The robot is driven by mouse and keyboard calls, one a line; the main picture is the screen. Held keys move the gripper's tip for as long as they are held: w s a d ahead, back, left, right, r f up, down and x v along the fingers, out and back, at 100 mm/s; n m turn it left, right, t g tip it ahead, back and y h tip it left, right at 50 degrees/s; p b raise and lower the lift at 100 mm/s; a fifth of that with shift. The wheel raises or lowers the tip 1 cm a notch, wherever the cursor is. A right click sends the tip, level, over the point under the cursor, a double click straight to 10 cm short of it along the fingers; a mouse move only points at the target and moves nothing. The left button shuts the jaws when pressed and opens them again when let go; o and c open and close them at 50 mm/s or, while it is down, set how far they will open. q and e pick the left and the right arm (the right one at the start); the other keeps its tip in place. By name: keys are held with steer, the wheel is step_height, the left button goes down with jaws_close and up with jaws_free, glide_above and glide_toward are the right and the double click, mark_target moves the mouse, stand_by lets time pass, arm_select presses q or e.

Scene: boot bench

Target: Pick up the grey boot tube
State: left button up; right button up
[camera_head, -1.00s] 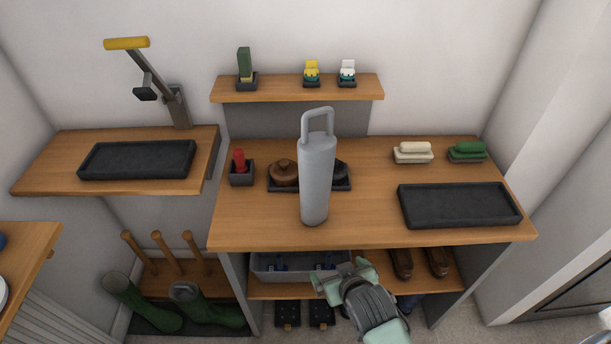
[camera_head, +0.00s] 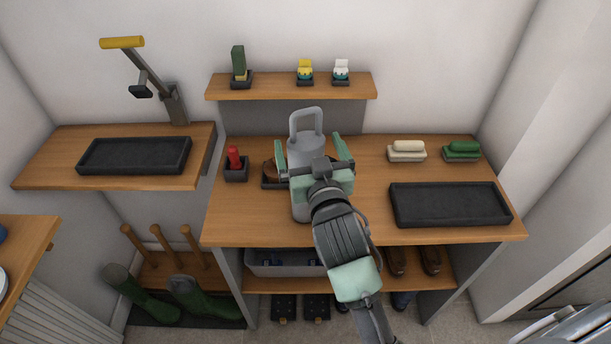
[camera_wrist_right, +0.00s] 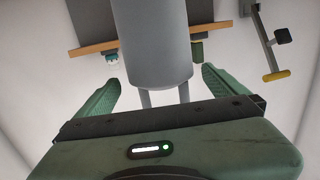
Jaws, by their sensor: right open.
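The grey boot tube (camera_head: 301,148) stands upright on the wooden bench top, with its loop handle at the top. My right gripper (camera_head: 314,153) is open at the tube, and its green fingers show on either side of it in the head view. My wrist and gripper body hide much of the tube's lower part. In the right wrist view the tube (camera_wrist_right: 152,42) rises between the two spread fingers (camera_wrist_right: 158,88), with visible gaps on both sides. I cannot tell whether either finger touches it. My left gripper is not in view.
A red-topped item in a dark holder (camera_head: 236,165) and a brown round item (camera_head: 269,172) stand left of the tube. A black tray (camera_head: 450,205) and two brushes (camera_head: 407,151) lie to the right. A small shelf (camera_head: 290,87) is behind.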

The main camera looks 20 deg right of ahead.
mark_target(303, 134)
steer(key=w, duration=0.1)
steer(key=w+p, duration=0.1)
steer(key=w, duration=0.1)
steer(key=w+p, duration=0.1)
steer(key=shift+w+d+f, duration=0.15)
steer(key=shift+f, duration=0.25)
steer(key=shift+w+f, duration=0.2)
steer(key=shift+w, duration=0.4)
steer(key=shift+s, duration=0.1)
steer(key=c, duration=1.2)
steer(key=shift+c, duration=0.8)
steer(key=shift+r, duration=0.15)
